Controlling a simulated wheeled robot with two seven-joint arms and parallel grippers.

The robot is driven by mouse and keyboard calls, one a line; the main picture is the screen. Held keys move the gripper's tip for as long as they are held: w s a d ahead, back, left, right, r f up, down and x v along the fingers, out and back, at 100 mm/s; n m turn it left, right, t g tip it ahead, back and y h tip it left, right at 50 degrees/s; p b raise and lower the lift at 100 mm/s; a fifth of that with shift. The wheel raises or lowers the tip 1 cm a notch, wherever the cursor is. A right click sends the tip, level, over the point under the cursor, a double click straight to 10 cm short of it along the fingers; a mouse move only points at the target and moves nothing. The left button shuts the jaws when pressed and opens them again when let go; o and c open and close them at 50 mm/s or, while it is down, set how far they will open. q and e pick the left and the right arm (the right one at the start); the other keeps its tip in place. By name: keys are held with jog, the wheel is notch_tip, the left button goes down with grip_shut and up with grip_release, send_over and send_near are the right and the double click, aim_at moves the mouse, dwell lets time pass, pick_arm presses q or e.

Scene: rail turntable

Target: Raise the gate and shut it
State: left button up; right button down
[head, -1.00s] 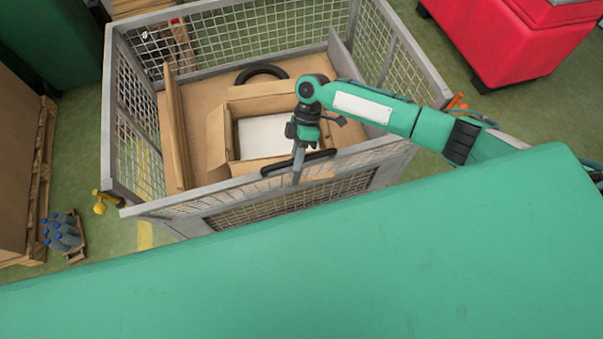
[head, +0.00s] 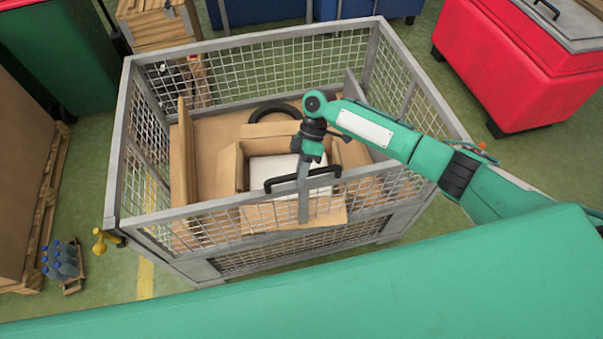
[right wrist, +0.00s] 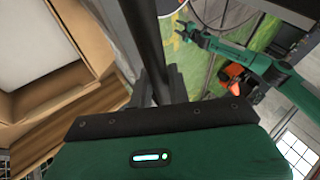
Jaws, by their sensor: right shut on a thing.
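The gate (head: 361,196) is the grey mesh front panel of a wire cage. It stands near upright along the cage's front, with a black handle (head: 276,182) at its top middle. My right gripper (head: 304,172) is at the handle, shut on the gate. The right wrist view shows its fingers (right wrist: 160,88) closed around a dark bar of the gate. The exact contact is partly hidden by the gripper. My left arm is out of the head view. A green arm with a small gripper (right wrist: 190,32) shows in the right wrist view; its jaws are too small to read.
An open carton (head: 240,165), cardboard sheets and a black ring (head: 275,110) lie inside the cage. A red bin (head: 510,65) stands right, bottles (head: 60,262) left. A green surface fills the foreground.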

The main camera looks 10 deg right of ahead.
jog(key=c, duration=1.5)
grip_release()
jog(key=shift+d+f, duration=0.1)
jog(key=shift+f, duration=0.35)
jog(key=shift+o, duration=0.8)
jog(key=shift+w, duration=0.1)
jog(key=shift+w+r, duration=0.1)
jog(key=shift+r, duration=0.05)
jog(key=b+v, duration=0.4)
jog(key=v, duration=0.9)
jog(key=shift+w+r, duration=0.2)
jog(key=shift+r, duration=0.15)
